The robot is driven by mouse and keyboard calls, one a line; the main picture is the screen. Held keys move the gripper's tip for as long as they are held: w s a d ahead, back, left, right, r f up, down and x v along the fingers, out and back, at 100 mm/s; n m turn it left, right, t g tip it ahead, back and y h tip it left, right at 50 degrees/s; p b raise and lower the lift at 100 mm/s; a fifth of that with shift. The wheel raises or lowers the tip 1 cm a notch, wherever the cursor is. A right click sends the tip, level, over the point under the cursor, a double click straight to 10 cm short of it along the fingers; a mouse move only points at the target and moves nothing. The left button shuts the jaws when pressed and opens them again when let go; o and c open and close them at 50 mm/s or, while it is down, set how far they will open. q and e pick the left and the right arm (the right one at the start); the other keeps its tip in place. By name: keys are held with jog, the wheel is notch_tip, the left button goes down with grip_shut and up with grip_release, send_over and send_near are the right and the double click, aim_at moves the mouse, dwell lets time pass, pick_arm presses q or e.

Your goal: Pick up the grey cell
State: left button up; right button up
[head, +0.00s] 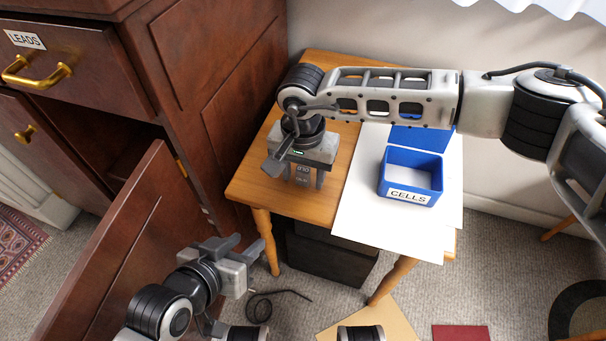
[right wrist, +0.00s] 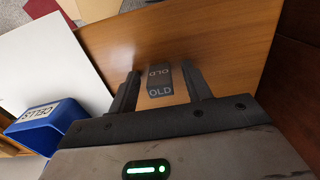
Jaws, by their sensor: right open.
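The grey cell (right wrist: 159,80) is a small dark grey block on the wooden table (right wrist: 235,40), with the word OLD showing twice on it. It also shows in the head view (head: 303,174), partly hidden under my right gripper. My right gripper (head: 304,184) points down over the table's left part. In the right wrist view my right gripper (right wrist: 161,84) is open, one finger on each side of the cell, with gaps between. My left gripper (head: 248,243) is empty and open, low in front of the cabinet, away from the cell.
A blue open box (head: 410,180) labelled CELLS stands on a white sheet (head: 365,200) on the table's right, with a blue panel (head: 420,138) behind it. The brown cabinet (head: 215,60) with a LEADS drawer (head: 75,70) and open door (head: 110,245) is left. A dark box (head: 330,258) sits under the table.

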jog(key=c, duration=1.1)
jog(key=shift+o, duration=0.2)
jog(key=shift+r, duration=0.1)
